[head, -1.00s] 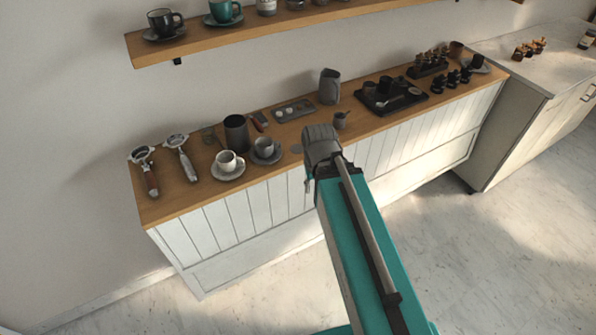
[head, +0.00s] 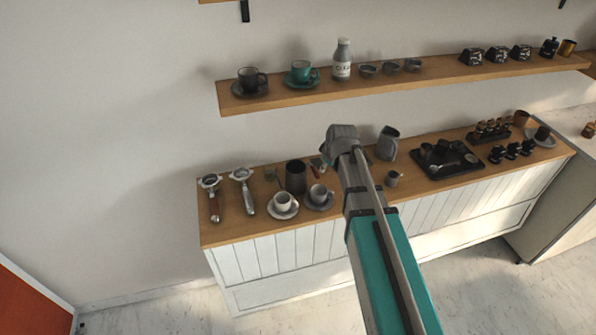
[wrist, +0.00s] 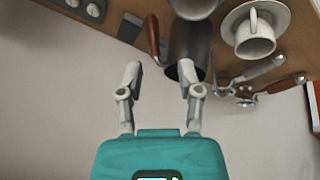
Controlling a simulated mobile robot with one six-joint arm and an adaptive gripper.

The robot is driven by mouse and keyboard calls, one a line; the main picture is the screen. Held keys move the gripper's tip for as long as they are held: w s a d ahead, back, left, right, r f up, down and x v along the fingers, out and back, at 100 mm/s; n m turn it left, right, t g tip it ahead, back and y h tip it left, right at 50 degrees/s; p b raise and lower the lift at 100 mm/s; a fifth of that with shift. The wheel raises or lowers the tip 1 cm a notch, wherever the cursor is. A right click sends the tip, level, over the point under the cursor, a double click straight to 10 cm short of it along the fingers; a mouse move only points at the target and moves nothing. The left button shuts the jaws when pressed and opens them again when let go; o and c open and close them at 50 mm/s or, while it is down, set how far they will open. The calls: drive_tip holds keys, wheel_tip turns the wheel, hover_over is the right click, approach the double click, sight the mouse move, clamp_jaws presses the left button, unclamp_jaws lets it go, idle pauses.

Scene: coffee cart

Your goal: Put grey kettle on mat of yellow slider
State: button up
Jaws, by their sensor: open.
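A tall grey pitcher-like vessel (head: 388,142), possibly the grey kettle, stands upright on the wooden counter right of my gripper (head: 341,140). A darker grey cylinder (head: 296,177) stands left of my gripper; it also shows in the wrist view (wrist: 190,42), its open mouth close to the right finger. My gripper (wrist: 163,80) is open and empty, with no contact seen. In the head view my wrist hides the fingers. A grey tray with pale squares (wrist: 85,12) lies at the wrist view's top left. I cannot make out a yellow slider or its mat.
A small grey jug (head: 392,178) and a black tray (head: 440,168) with dark items are to the right. A wooden shelf (head: 400,88) with cups and a bottle hangs above the counter.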

sight(315, 167)
drive_tip(key=shift+w+a+r+n+p, duration=0.2)
drive_tip(key=shift+w+a+r+n, duration=0.2)
drive_tip(key=shift+w+r, duration=0.2)
drive_tip(key=shift+w+a+r+n+p, duration=0.15)
drive_tip(key=shift+w+a+r+n, duration=0.15)
drive_tip(key=shift+w+a+r, duration=0.3)
drive_tip(key=shift+d+f, duration=0.1)
drive_tip(key=shift+f, duration=0.15)
drive_tip(key=b+x, duration=0.7)
drive_tip(key=x, duration=0.1)
drive_tip(key=shift+w+b, duration=0.3)
drive_tip(key=shift+w, duration=0.05)
drive_tip(key=shift+f, duration=0.15)
drive_tip(key=shift+a+b+x, duration=0.15)
drive_tip(key=shift+b+x, duration=1.05)
drive_tip(key=shift+x, duration=0.1)
drive_tip(key=shift+a+b+x, duration=0.1)
drive_tip(key=shift+b+x, duration=1.05)
drive_tip(key=shift+x, duration=0.15)
drive_tip(key=shift+s, duration=0.1)
